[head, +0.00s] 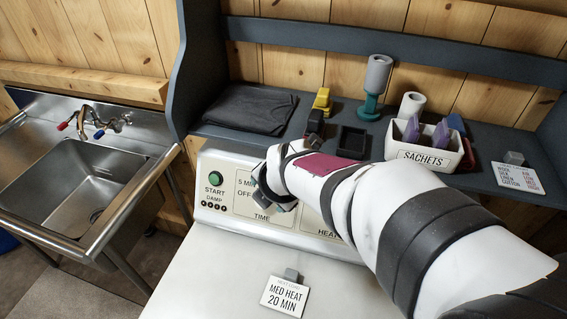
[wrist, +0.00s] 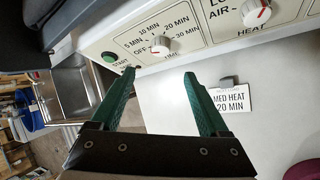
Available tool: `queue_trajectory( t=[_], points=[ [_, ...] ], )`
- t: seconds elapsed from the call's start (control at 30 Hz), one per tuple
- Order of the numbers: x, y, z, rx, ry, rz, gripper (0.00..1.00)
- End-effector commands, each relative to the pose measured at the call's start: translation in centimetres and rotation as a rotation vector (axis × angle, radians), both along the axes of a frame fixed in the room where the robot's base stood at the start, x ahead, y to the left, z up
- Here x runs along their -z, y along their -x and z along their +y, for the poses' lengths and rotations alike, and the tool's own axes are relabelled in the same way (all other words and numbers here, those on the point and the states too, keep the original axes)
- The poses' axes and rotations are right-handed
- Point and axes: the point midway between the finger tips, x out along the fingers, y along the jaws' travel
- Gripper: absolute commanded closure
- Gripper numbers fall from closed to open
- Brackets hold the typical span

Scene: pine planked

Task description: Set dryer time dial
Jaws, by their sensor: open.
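The dryer's control panel (head: 225,215) is pale, with a time dial and a heat dial. In the wrist view the white time dial (wrist: 161,45) sits among the marks OFF, 5, 10, 20 and 30 MIN; its red pointer seems to lie on the OFF side. My gripper (wrist: 159,75) is open and empty, its two green fingers just short of the time dial, which lies beyond the gap between them. In the head view my gripper (head: 268,192) covers the time dial. The heat dial (wrist: 257,14) shows to the right. A card (head: 283,297) reads MED HEAT 20 MIN.
A green START button (head: 215,178) is left of the time dial. The shelf behind holds a folded dark cloth (head: 243,108), a sachets box (head: 425,150) and a green-based bottle (head: 374,85). A steel sink (head: 80,180) stands left. The pale top before the panel is mostly clear.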

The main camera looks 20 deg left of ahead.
Motion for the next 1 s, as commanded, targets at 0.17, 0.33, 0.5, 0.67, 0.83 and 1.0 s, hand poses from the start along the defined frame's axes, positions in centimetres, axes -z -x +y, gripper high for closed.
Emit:
queue_trajectory(
  t=[0.17, 0.33, 0.5, 0.67, 0.83, 1.0],
  points=[
    [-2.4, 1.2, -0.9, -0.001, 0.000, -0.002, 0.22],
    [-2.9, 1.5, -1.1, 0.000, 0.000, 0.000, 0.22],
    [-2.8, 1.5, -1.0, -0.002, 0.003, 0.001, 0.22],
    [-3.3, 1.4, 2.1, -0.155, 0.219, 0.011, 0.22],
    [-3.0, 0.7, 3.0, -0.192, 0.342, -0.002, 0.22],
    [1.2, -1.1, 3.2, -0.191, 0.342, 0.003, 0.22]
  ],
)
